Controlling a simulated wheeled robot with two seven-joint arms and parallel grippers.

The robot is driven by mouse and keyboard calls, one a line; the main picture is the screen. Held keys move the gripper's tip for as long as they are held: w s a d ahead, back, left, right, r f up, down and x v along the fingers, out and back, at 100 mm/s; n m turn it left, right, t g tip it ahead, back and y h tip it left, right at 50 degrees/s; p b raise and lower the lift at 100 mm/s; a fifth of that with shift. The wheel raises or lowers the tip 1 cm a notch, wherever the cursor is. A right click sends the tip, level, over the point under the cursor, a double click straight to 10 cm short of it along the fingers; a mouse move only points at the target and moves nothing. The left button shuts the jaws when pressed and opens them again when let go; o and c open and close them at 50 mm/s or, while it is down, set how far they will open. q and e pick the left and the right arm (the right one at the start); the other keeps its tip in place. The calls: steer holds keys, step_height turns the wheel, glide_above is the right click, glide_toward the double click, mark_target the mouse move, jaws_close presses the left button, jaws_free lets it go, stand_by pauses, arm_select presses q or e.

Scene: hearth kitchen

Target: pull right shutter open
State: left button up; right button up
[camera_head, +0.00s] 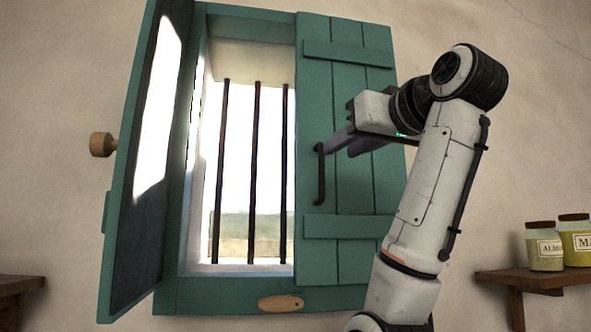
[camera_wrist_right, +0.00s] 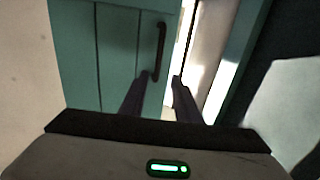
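The right shutter (camera_head: 345,100) is a green plank panel that covers the right half of the window and looks shut or nearly so. Its dark vertical bar handle (camera_head: 320,175) is near its left edge. My right gripper (camera_head: 337,147) is in front of the shutter, with its fingertips close to the handle's upper part. In the right wrist view, the two fingers (camera_wrist_right: 157,84) are apart, and the handle (camera_wrist_right: 160,50) shows beyond and between their tips. I cannot tell whether they touch it. My left gripper is not in view.
The left shutter (camera_head: 148,150) stands swung open with a wooden knob (camera_head: 102,144). Dark bars (camera_head: 254,170) cross the bright opening. A wooden latch (camera_head: 281,303) sits on the lower frame. A shelf (camera_head: 530,278) with jars (camera_head: 545,250) is at the right.

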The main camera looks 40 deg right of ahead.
mark_target(323, 158)
steer(key=p+x, duration=0.1)
steer(key=x, duration=0.1)
steer(key=p+x, duration=0.1)
steer(key=x, duration=0.2)
steer(key=p+x, duration=0.1)
steer(key=x, duration=0.1)
steer(key=shift+w+d+r, duration=0.25)
steer(key=shift+r, duration=0.15)
steer(key=shift+w+d, duration=0.15)
steer(key=shift+w, duration=0.35)
steer(key=shift+w+f, duration=0.1)
steer(key=c, duration=0.6)
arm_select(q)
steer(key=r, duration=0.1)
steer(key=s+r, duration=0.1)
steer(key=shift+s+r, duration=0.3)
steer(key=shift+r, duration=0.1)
arm_select(e)
jaws_close()
